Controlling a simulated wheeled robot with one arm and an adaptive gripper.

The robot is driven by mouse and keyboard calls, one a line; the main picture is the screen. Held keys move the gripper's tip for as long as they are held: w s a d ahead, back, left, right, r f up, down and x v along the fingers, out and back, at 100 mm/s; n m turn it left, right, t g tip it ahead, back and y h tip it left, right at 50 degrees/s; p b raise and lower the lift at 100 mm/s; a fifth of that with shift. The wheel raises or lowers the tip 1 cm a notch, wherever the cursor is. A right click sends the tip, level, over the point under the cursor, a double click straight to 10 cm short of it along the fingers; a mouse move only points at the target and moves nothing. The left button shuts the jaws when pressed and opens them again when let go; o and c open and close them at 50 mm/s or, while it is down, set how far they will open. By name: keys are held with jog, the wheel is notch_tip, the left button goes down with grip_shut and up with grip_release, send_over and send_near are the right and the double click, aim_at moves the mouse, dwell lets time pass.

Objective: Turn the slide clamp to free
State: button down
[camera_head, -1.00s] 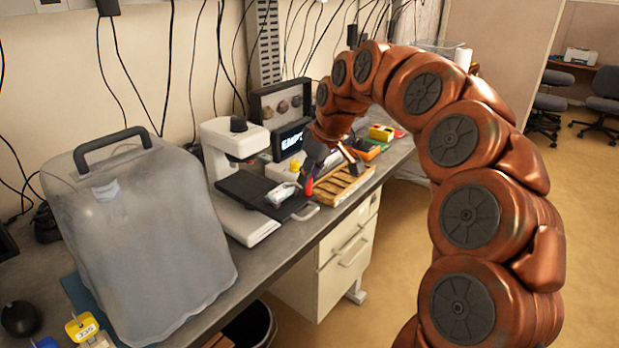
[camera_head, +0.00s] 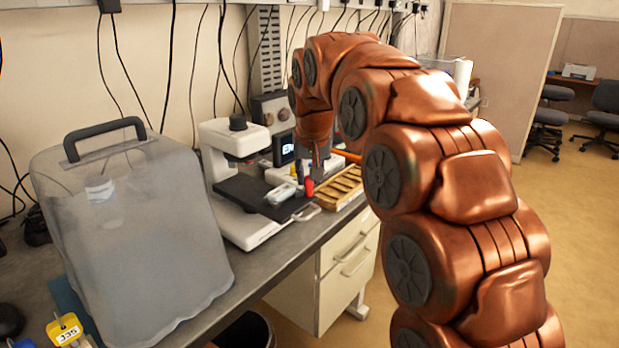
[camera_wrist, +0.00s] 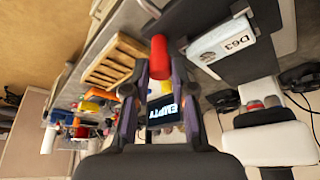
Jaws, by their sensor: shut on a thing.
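A red handle (camera_head: 309,187) shows beside the black stage (camera_head: 243,190) of a white microscope (camera_head: 225,165) on the bench. It looks like the slide clamp's lever, but where it joins the stage is hidden. My gripper (camera_head: 311,172) comes down on it from above. In the wrist view my gripper (camera_wrist: 159,72) has its two fingers shut on the red handle (camera_wrist: 159,52), whose rounded end shows beyond the fingertips. A white piece marked D63 (camera_wrist: 222,45) lies on the stage right next to it.
A wooden slotted tray (camera_head: 340,187) stands just right of the handle. A small lit display (camera_head: 286,147) is behind my gripper; its text shows in the wrist view. A big translucent handled container (camera_head: 130,235) fills the bench at left. Floor at right is open.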

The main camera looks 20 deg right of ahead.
jog(key=shift+r+m, duration=0.1)
jog(key=shift+m, duration=0.2)
jog(key=c, duration=1)
grip_release()
jog(key=v, duration=1.2)
jog(key=shift+a, duration=0.1)
jog(key=s+f+g+p, duration=0.2)
jog(key=s+f, duration=0.4)
jog(key=s, duration=0.6)
jog(key=s+f+n+g+p, duration=0.1)
jog(key=s+f+p, duration=0.3)
jog(key=s, duration=0.9)
jog(key=s+d+f+n+g+p, duration=0.1)
jog(key=s+f+g+p, duration=0.2)
jog(key=s+f, duration=0.6)
jog(key=shift+s+y, duration=0.3)
jog(key=shift+s, duration=1.65)
